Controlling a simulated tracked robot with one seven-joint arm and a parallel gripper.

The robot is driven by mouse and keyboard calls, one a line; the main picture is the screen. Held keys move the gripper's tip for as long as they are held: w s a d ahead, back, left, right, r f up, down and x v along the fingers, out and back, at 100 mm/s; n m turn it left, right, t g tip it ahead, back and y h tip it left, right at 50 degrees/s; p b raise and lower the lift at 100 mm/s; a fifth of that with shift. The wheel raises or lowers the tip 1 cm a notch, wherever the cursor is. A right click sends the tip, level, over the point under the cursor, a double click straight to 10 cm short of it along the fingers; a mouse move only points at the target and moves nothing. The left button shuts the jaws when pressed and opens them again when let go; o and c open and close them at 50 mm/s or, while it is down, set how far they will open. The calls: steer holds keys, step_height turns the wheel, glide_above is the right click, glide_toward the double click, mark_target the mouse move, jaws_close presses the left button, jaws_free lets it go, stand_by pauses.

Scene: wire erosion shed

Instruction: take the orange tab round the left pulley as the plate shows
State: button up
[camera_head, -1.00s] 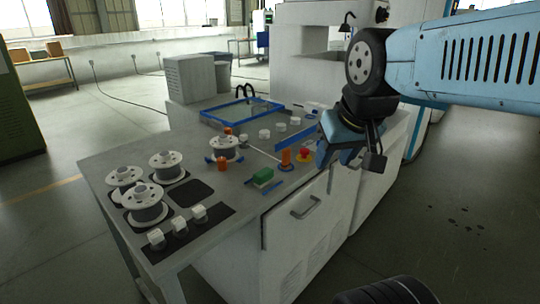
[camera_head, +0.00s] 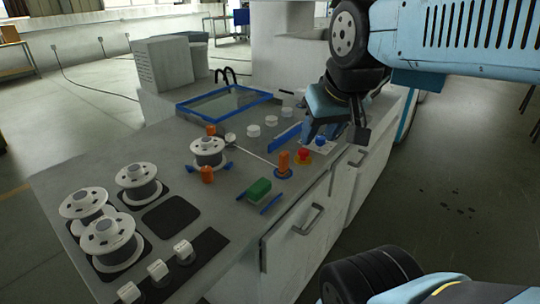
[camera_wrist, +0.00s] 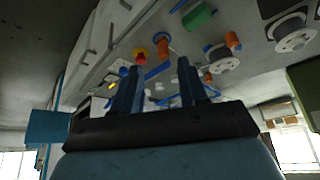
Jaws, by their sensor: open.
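An orange upright piece (camera_head: 283,162), which looks like the tab, stands on a blue round base on the bench. A thin pale line runs from it to a small white disc (camera_head: 231,138) beside a spool. White round pulleys stand behind; the leftmost (camera_head: 253,131) is bare. I cannot tell which part is the marked plate. My gripper (camera_head: 318,134) is open and empty above the bench, right of and beyond the orange piece.
A red button (camera_head: 303,154) stands close right of the orange piece. A green block (camera_head: 258,190) lies in front. A spool (camera_head: 208,150) has orange posts beside it. A blue-rimmed tray (camera_head: 222,92) is behind. More spools (camera_head: 108,240) fill the left end.

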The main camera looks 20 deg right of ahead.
steer(key=o, duration=0.4)
steer(key=shift+w+r, duration=0.2)
steer(key=shift+w, duration=0.8)
steer(key=shift+o, duration=0.2)
steer(key=n+g+h, duration=0.3)
steer(key=n+g, duration=0.4)
steer(key=g, duration=0.2)
glide_above(284, 159)
steer(key=w+a, duration=0.3)
steer(key=w, duration=0.3)
step_height(284, 159, down, 8)
steer(key=x, duration=1.3)
steer(key=shift+s+d+f, duration=0.1)
steer(key=shift+s+f, duration=0.05)
steer(key=shift+s, duration=0.2)
